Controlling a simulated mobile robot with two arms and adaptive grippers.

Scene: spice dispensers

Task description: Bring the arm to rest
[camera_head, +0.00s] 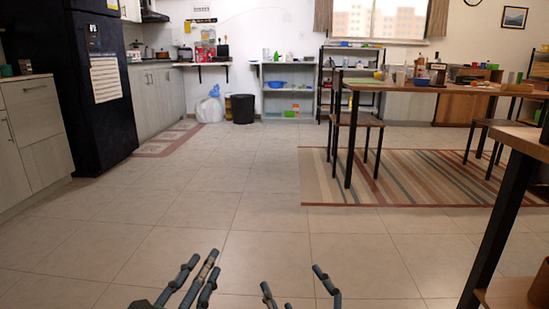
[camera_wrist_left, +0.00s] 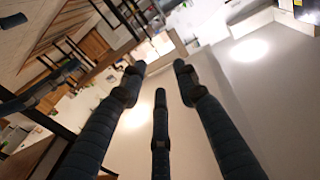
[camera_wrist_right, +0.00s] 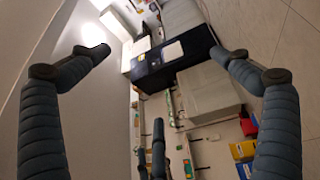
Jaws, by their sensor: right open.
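My left gripper (camera_head: 204,263) shows at the bottom of the head view, its dark fingers grouped close above the tiled floor. In the left wrist view (camera_wrist_left: 158,80) its fingertips stand a little apart, with nothing between them; how far the jaws are open is unclear. My right gripper (camera_head: 292,278) is at the bottom centre of the head view, right of the left one. In the right wrist view (camera_wrist_right: 165,62) its fingers are spread wide, open and empty. Both grippers are in free air, touching nothing visible.
The tiled floor (camera_head: 225,210) ahead is clear. A wooden table (camera_head: 425,87) with a stool (camera_head: 358,120) stands on a striped rug (camera_head: 420,165) at the right. A nearer table (camera_head: 525,137) edges in at the right. A black fridge (camera_head: 100,130) and cabinets (camera_head: 35,125) line the left.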

